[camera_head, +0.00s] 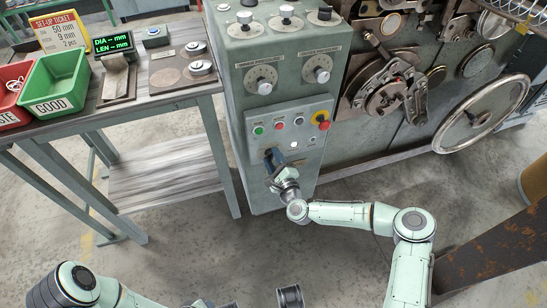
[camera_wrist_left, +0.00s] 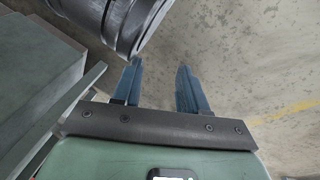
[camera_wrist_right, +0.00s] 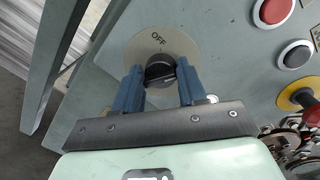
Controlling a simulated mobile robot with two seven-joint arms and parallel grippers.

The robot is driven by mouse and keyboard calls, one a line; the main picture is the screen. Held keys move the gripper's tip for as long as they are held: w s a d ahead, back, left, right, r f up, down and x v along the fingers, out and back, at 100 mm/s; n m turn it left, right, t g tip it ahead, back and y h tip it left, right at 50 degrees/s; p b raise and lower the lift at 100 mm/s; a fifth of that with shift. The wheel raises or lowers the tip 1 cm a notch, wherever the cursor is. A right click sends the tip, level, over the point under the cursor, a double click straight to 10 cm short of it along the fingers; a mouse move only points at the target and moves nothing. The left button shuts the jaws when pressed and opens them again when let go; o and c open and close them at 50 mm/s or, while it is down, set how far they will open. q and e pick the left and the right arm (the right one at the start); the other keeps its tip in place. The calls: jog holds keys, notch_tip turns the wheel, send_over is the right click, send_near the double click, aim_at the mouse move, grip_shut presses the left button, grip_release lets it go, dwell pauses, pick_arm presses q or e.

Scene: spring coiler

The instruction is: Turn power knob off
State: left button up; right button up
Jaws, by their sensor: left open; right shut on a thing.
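The power knob (camera_wrist_right: 160,70) is a black rotary knob on a round beige plate marked OFF (camera_wrist_right: 185,48), on the machine's green-grey front panel. In the right wrist view my right gripper (camera_wrist_right: 160,78) has its blue fingers on both sides of the knob and is shut on it. A light line on the knob runs slantwise across its face. In the head view my right gripper (camera_head: 274,160) is at the lower part of the panel and hides the knob. My left gripper (camera_wrist_left: 157,75) is open and empty, above the floor.
Near the knob are a red button (camera_wrist_right: 272,11), a black button (camera_wrist_right: 296,55) and a yellow-ringed emergency stop (camera_head: 321,119). A table (camera_head: 150,98) with a green GOOD bin (camera_head: 56,80) stands at the left. A large handwheel (camera_head: 480,113) is at the right. The floor in front is mostly clear.

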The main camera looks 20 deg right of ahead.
jog(key=shift+r+n+p, duration=0.2)
jog(key=shift+n+p, duration=0.15)
jog(key=shift+n, duration=0.95)
jog(key=shift+n+p, duration=0.45)
jog(key=shift+n, duration=0.45)
jog(key=n, duration=0.3)
jog(key=shift+w+h+p, duration=0.1)
jog(key=shift+h+p, duration=0.2)
jog(key=shift+p, duration=0.1)
jog(key=n, duration=0.2)
jog(key=shift+n, duration=0.4)
pick_arm(q)
jog(key=shift+h, duration=0.3)
jog(key=shift+s+d+r, duration=0.25)
jog(key=shift+d+r, duration=0.1)
jog(key=shift+r, duration=0.3)
jog(key=shift+s+d+r, duration=0.2)
jog(key=shift+d+r, duration=0.1)
jog(key=shift+r, duration=0.35)
jog(key=shift+s+d+r, duration=0.25)
jog(key=shift+d+r, duration=0.1)
jog(key=shift+r, duration=0.3)
pick_arm(e)
jog(key=shift+n+h, duration=0.3)
jog(key=shift+n, duration=1)
jog(key=o, duration=1)
jog(key=shift+f, duration=0.15)
